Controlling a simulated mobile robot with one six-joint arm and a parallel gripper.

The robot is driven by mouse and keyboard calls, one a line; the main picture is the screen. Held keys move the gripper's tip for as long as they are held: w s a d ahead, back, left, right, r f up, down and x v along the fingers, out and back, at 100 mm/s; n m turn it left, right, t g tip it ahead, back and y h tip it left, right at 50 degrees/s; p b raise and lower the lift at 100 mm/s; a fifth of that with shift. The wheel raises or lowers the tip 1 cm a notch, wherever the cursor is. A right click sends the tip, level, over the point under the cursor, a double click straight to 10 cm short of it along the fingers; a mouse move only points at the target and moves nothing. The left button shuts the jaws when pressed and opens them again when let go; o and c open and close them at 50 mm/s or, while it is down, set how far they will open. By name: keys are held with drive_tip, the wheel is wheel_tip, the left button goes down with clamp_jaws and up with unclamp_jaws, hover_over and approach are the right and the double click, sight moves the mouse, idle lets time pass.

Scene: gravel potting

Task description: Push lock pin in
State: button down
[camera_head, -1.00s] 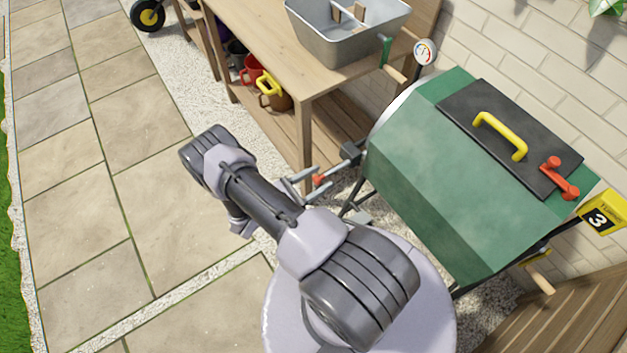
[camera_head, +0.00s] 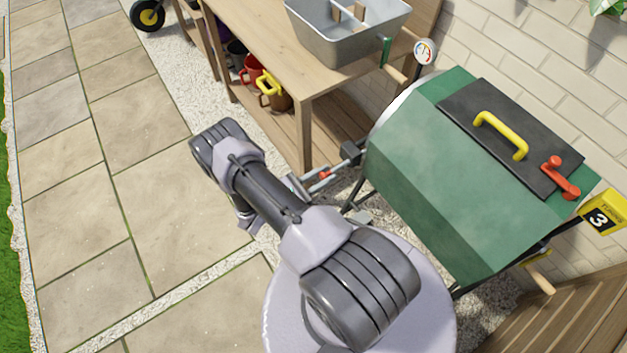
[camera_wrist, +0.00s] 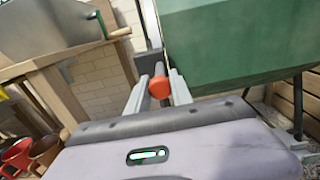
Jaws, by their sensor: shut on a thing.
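The lock pin has a red knob (camera_wrist: 159,88), which shows in the wrist view between the two grey fingers of my gripper (camera_wrist: 160,90). The fingers are shut on the knob. In the head view the red knob (camera_head: 325,174) is small, beside my gripper (camera_head: 311,182), in front of a dark block (camera_head: 352,152) at the left end of the green tumbler drum (camera_head: 440,165). The pin's shaft shows only partly behind the knob in the wrist view. How deep the pin sits in the block cannot be told.
The drum has a dark lid with a yellow handle (camera_head: 501,136) and a red latch (camera_head: 560,177). A wooden bench (camera_head: 270,50) with a grey tub (camera_head: 345,45) stands behind. A crank handle with a green arm (camera_head: 386,52) is near the drum. Paving at left is clear.

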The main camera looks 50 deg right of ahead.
drive_tip(key=shift+x, duration=1.55)
drive_tip(key=c, duration=0.9)
unclamp_jaws()
drive_tip(key=shift+a, duration=0.1)
drive_tip(key=b+v, duration=0.2)
drive_tip(key=v, duration=0.7)
